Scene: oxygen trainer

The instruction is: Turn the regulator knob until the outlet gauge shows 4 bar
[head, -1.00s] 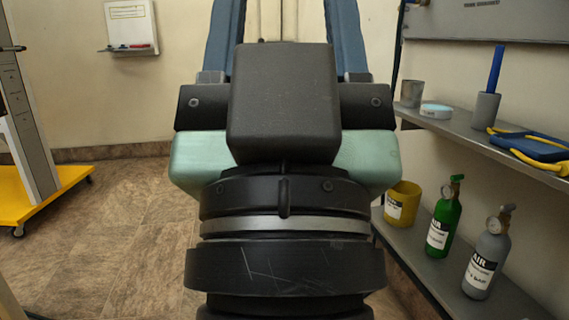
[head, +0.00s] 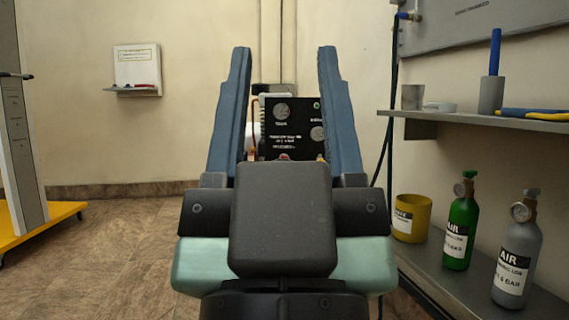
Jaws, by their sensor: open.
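A black panel (head: 292,116) with white lettering and round gauges shows between the fingers of my gripper in the head view. One gauge (head: 281,111) is at its upper left and another (head: 317,133) at its right; their readings are too small to tell. Reddish parts show at the panel's lower edge, mostly hidden by my gripper's body. I cannot tell whether one of them is the regulator knob. My gripper (head: 284,60) is open and empty, its two blue fingers pointing up and forward, one on each side of the panel in the picture.
At the right, an upper shelf (head: 440,117) holds cups and a blue-yellow item. A lower shelf (head: 430,262) holds a yellow cup (head: 412,218), a green cylinder (head: 461,222) and a grey cylinder (head: 517,250). A yellow-based stand (head: 40,235) is at the left. Floor between is clear.

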